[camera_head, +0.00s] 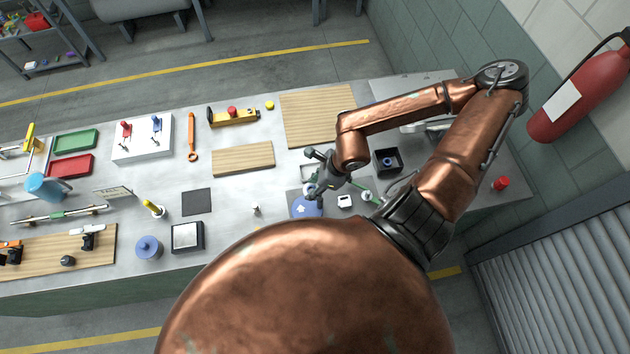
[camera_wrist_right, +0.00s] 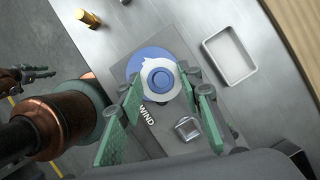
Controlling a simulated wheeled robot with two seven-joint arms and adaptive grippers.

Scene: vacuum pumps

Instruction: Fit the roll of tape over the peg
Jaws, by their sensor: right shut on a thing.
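My right gripper (camera_head: 311,187) is over a dark mat near the table's front edge. In the right wrist view its green fingers (camera_wrist_right: 166,86) are shut on a small round piece with a white ring and blue centre (camera_wrist_right: 160,80), which I take for the roll of tape. A wide blue disc with a white mark (camera_head: 309,207) is below it; it also shows in the right wrist view (camera_wrist_right: 133,68). Whether roll and disc touch is hard to tell. I cannot make out the peg for certain. A dark gripper (camera_wrist_right: 30,75), apparently my left, shows at the wrist view's left edge.
An open metal tray (camera_wrist_right: 230,56) and a brass cylinder (camera_wrist_right: 88,19) are nearby. A black box (camera_head: 387,161) and a wooden board (camera_head: 243,158) are around the gripper.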

